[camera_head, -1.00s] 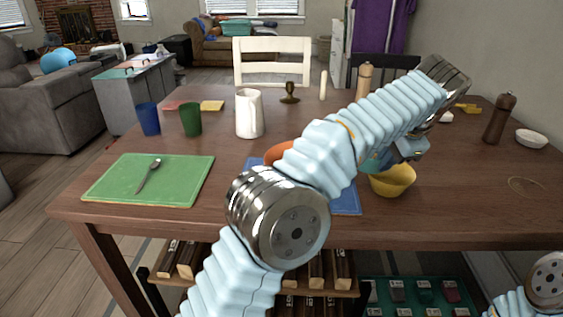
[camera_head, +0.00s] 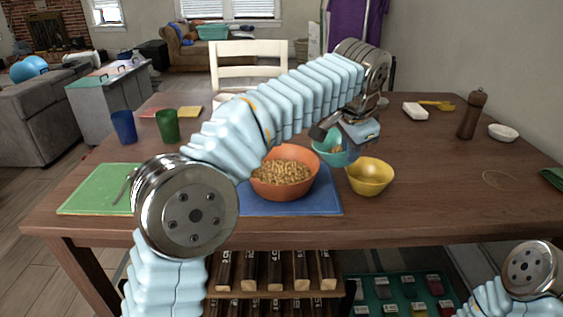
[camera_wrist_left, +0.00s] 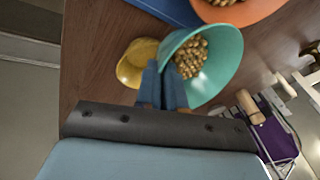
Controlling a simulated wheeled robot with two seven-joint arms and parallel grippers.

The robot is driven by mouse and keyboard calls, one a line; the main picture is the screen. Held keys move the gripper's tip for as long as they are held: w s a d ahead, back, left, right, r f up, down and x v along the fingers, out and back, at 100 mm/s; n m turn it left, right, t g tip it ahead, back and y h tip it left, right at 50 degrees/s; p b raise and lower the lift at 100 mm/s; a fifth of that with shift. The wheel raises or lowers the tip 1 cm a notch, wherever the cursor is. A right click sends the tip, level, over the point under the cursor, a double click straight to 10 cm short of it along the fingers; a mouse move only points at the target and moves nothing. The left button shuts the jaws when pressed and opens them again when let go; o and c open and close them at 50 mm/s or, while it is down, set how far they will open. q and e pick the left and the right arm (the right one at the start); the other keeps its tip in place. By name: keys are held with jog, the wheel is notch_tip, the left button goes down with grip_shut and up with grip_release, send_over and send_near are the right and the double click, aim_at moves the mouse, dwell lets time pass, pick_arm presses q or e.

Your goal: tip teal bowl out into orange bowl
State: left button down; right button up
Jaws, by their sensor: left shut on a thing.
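The teal bowl (camera_head: 333,150) is held just behind and to the right of the orange bowl in the head view. In the left wrist view the teal bowl (camera_wrist_left: 226,62) holds small tan pieces and looks tilted. My left gripper (camera_head: 340,133) is shut on its rim; the fingers also show in the left wrist view (camera_wrist_left: 163,88). The orange bowl (camera_head: 284,191) stands on a blue mat and has many tan pieces in it. Its edge shows at the top of the left wrist view (camera_wrist_left: 240,16). My right gripper is not in view.
A yellow bowl (camera_head: 370,177) stands just right of the blue mat (camera_head: 325,203). A green mat (camera_head: 95,193), blue cup (camera_head: 124,127) and green cup (camera_head: 167,126) are at left. A brown grinder (camera_head: 471,114) and white bowl (camera_head: 503,132) are at right. The table's right front is mostly clear.

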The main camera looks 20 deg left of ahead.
pick_arm(q)
jog(key=s+a+r+n+t+h, duration=0.1)
jog(key=a+r+h, duration=0.1)
jog(key=a+h, duration=0.3)
jog(key=shift+a, duration=0.5)
jog(key=shift+s+a+r+t+h, duration=0.3)
jog(key=shift+a+r+h, duration=0.2)
jog(key=shift+h, duration=0.6)
jog(key=shift+a+f+n+h, duration=0.2)
jog(key=shift+a+n+h, duration=0.1)
jog(key=shift+h, duration=0.1)
dwell(0.3)
jog(key=s+a+n+t+h+b, duration=0.1)
jog(key=a+h+b, duration=0.5)
jog(key=b, duration=1)
jog(key=shift+r+t+h+b, duration=0.15)
jog(key=shift+t+h+b, duration=0.2)
jog(key=shift+t, duration=0.25)
dwell(2.7)
